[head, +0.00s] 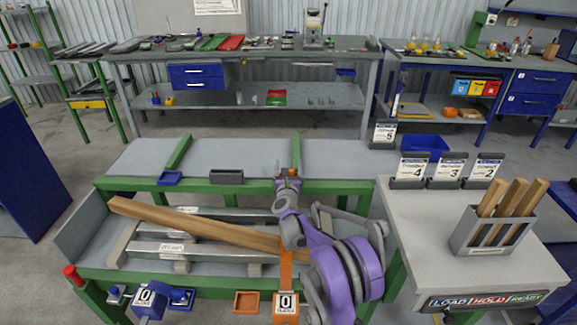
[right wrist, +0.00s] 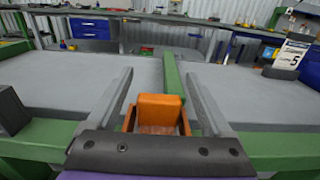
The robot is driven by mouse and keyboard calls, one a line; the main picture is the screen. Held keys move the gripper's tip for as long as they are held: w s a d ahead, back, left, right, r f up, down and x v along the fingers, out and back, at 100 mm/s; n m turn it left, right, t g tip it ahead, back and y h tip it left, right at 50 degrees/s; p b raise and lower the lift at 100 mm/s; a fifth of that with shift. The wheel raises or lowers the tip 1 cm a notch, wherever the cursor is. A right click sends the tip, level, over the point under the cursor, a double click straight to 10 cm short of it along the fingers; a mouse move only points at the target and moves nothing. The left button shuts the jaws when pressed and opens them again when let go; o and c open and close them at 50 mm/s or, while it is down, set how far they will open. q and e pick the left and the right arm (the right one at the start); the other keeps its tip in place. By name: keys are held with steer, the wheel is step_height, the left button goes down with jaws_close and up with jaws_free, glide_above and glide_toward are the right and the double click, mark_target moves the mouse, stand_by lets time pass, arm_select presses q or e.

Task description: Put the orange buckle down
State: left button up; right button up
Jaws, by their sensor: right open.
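The orange buckle (right wrist: 158,112) shows in the right wrist view as a blocky orange piece with a frame around its lower part. It sits between the two grey fingers of my right gripper (right wrist: 160,100), with a gap on each side. The fingers are open around it, and its underside is hidden. In the head view my right gripper (head: 288,174) is at the far green rail of the runout table (head: 240,155), and hides much of the buckle. My left gripper is not in view.
A long wooden beam (head: 190,222) lies aslant across metal bars, close to my right arm. An orange holder marked 0 (head: 286,308) and a blue clamp (head: 145,298) are at the near rail. A grey side table (head: 420,240) stands right, bearing a wood-block holder (head: 470,235).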

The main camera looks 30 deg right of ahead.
steer(key=v, duration=1.1)
steer(key=s+a+r+n+g+y, duration=0.1)
steer(key=s+a+r+n+y, duration=0.1)
steer(key=s+a+n+y, duration=0.6)
steer(key=s+a+r+n+g+y, duration=0.15)
steer(key=s+a+n, duration=0.25)
steer(key=a+n, duration=0.85)
steer(key=s+f+n+g, duration=0.4)
steer(key=s+n, duration=0.7)
steer(key=s, duration=0.3)
steer(key=s+f+n+g, duration=0.4)
steer(key=s+n, duration=0.7)
steer(key=s, duration=0.3)
steer(key=shift+f, duration=0.8)
steer(key=shift+s+d, duration=0.1)
